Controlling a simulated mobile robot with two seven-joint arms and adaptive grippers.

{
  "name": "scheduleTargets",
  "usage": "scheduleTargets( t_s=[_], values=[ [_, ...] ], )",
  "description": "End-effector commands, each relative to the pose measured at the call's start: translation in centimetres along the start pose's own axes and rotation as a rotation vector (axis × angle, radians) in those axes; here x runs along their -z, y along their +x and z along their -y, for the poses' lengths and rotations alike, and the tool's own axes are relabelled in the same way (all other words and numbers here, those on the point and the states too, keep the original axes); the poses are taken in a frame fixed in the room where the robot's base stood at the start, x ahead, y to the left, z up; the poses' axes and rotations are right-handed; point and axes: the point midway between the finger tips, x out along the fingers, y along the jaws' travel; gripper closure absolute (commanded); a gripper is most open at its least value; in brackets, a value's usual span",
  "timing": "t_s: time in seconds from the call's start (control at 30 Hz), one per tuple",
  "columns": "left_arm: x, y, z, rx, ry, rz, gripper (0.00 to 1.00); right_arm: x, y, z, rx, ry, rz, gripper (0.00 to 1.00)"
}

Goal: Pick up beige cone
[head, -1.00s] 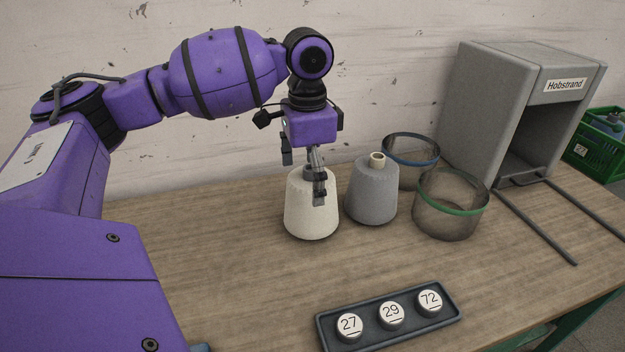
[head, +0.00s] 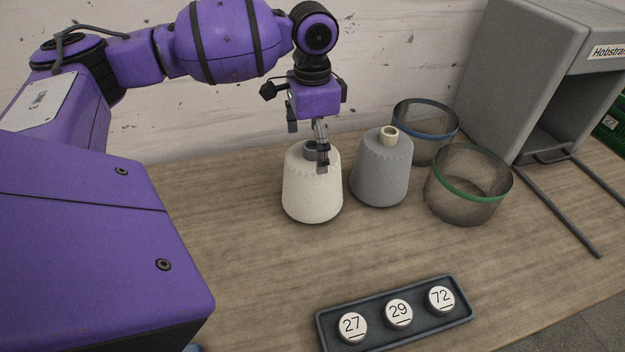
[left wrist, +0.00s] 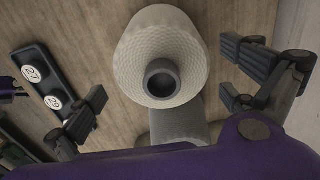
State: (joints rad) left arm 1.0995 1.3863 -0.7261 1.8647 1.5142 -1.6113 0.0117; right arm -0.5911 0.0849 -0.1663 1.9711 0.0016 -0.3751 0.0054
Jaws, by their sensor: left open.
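The beige cone (head: 312,190) stands upright on the table, with a dark grey tube end at its top. In the left wrist view the beige cone (left wrist: 155,50) shows from above, its dark tube mouth towards the camera. My left gripper (head: 308,146) points down over its top, open and empty. In the left wrist view the fingers lie apart on either side of the cone. I cannot tell any contact.
A grey cone (head: 381,172) with a beige tube end stands close right of the beige one. A dark tray (head: 330,318) with numbered discs lies in front. Table between is clear.

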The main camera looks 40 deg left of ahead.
Motion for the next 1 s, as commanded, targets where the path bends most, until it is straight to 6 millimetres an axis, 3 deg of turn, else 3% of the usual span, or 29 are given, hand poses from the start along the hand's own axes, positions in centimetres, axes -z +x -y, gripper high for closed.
scheduleTargets(
  t_s=[0.13,0.4,0.9,1.0],
  values=[
    [0.0,1.7,0.0,-0.001,0.001,0.001,0.0,0.1,0.1,0.0,0.001,0.0,-0.002,0.6],
    [0.0,2.0,0.0,0.001,0.001,-0.001,0.0,0.4,0.1,0.1,0.002,0.001,-0.007,0.6],
    [0.0,2.0,-0.1,-0.001,0.002,0.0,0.66,0.4,0.2,0.3,0.004,0.004,-0.009,0.6],
    [0.1,1.9,-0.1,0.001,0.002,-0.003,0.74,0.4,0.2,0.3,0.004,0.004,-0.009,0.6]
  ],
)
